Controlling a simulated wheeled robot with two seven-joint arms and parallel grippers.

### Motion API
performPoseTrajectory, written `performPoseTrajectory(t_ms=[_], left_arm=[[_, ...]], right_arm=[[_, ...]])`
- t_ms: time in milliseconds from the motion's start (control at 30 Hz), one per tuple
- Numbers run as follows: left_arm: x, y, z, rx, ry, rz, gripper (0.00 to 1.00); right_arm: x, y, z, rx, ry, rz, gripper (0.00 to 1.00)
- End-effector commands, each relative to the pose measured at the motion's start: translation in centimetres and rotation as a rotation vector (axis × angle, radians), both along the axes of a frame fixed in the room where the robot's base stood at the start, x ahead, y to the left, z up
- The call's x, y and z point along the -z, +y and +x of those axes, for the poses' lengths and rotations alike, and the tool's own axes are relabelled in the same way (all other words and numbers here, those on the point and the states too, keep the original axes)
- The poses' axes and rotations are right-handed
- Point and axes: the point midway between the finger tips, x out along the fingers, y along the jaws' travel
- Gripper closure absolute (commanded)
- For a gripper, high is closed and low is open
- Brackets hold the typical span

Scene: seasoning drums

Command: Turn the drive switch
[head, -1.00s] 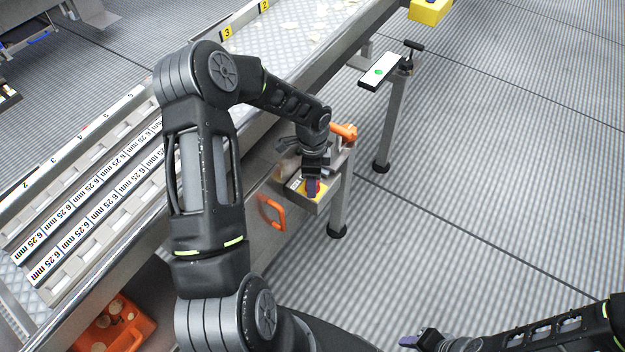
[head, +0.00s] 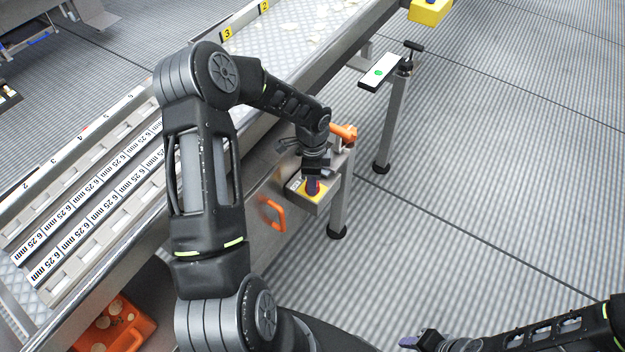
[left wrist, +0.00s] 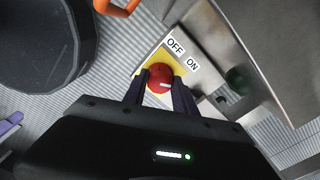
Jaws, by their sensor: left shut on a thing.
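The drive switch is a red knob (left wrist: 160,78) on a yellow plate (left wrist: 179,66), with OFF and ON labels (left wrist: 184,54) beside it. A short white mark shows on the knob; I cannot tell for sure which label it points to. In the head view the yellow plate (head: 322,190) sits on a grey metal box. My left gripper (left wrist: 159,84) is shut on the knob, one finger on each side; it also shows from above in the head view (head: 313,188). My right gripper (head: 412,341) is low at the bottom edge, away from the switch; its opening is unclear.
An orange handle (head: 271,213) is on the machine side near the box, and another orange part (head: 344,132) is behind the wrist. A post (head: 392,125) carries a panel with a green button (head: 379,72). Open floor lies to the right.

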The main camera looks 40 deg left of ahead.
Motion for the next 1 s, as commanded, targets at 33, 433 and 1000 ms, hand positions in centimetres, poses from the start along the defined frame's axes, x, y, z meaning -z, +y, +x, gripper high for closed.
performPoseTrajectory(t_ms=[33,433,1000], left_arm=[[0.0,0.0,0.0,0.000,0.000,0.000,1.00],[0.0,0.0,0.0,-0.062,-0.001,0.001,1.00],[0.1,0.0,0.1,-0.487,-0.002,0.001,1.00]], right_arm=[[0.0,0.0,0.0,0.000,0.000,0.000,0.64],[0.4,0.0,0.0,0.000,0.000,0.000,0.64],[2.3,0.0,0.0,0.000,0.000,0.000,0.64]])
